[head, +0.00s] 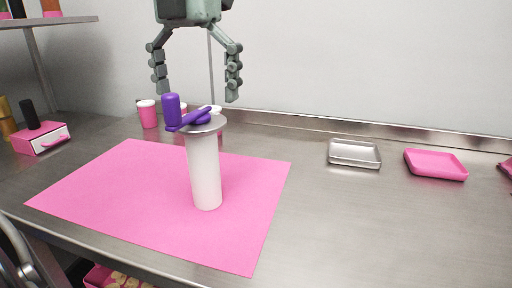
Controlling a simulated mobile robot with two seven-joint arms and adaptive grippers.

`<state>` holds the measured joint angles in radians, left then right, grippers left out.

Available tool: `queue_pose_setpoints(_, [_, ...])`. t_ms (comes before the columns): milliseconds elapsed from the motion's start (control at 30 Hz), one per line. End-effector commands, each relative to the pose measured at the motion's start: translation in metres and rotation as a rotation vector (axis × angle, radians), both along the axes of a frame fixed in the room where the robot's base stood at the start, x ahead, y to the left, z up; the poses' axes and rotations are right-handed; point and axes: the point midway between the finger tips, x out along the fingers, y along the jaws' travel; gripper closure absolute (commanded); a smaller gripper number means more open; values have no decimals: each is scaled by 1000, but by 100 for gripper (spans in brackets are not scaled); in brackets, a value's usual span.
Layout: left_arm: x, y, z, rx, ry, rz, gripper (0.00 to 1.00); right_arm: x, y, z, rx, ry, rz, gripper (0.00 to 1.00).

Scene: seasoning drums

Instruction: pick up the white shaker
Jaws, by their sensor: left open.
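A tall white cylinder (205,172), the likeliest white shaker, stands upright on the pink mat (110,190). A grey disc (205,125) caps it, with purple parts (172,108) on top, one of them an upright knob at the left. My left gripper (197,96) hangs from the top of the head view, fingers pointing down and spread wide, empty. In the picture its fingertips are just above the purple parts, one to each side; its exact depth is hard to tell. My right gripper is not in view.
Pink containers with white lids (148,114) stand behind the cylinder, partly hidden. A silver tray (354,154) and a pink tray (435,164) lie at right. A pink drawer box (40,138) is at far left. The steel counter (330,215) is clear at front right.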

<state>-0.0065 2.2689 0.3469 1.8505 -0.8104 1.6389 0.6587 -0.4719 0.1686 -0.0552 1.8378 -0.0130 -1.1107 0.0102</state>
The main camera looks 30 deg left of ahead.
Motion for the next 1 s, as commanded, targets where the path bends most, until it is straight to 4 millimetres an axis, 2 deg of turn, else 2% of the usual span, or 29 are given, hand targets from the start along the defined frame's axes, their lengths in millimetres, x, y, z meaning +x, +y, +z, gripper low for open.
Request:
queue_pose_setpoints(367, [-1,-1,-35,-3,2,-1,0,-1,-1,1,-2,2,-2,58])
queue_pose_setpoints(633, [0,-1,-73,-1,1,0,0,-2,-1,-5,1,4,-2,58])
queue_pose_setpoints(933, [0,-1,-78,-2,-2,1,0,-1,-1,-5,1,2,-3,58])
queue_pose_setpoints(1000, [0,-1,-78,-2,-2,1,9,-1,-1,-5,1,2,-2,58])
